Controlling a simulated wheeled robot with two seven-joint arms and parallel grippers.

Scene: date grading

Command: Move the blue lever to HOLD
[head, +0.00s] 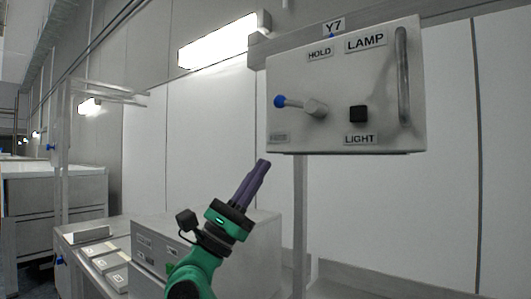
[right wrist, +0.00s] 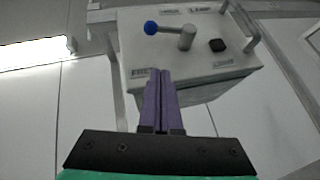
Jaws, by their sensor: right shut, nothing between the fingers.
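The blue lever is a pale arm with a blue ball (head: 280,101) at its end, on the front of a light grey box (head: 385,85) marked Y7. It points left and slightly up from its pivot (head: 316,108). The HOLD label (head: 320,53) is above the pivot. My right gripper (head: 262,164) is shut and empty, below and left of the box, apart from the lever. In the right wrist view the purple fingers (right wrist: 159,72) are together, below the blue ball (right wrist: 151,28). My left gripper is not in view.
A black square button (head: 358,114) sits right of the lever, between LAMP and LIGHT labels. A vertical handle (head: 403,76) is at the box's right edge. A grey cabinet (head: 255,240) stands behind my right gripper. A post (head: 299,215) runs below the box.

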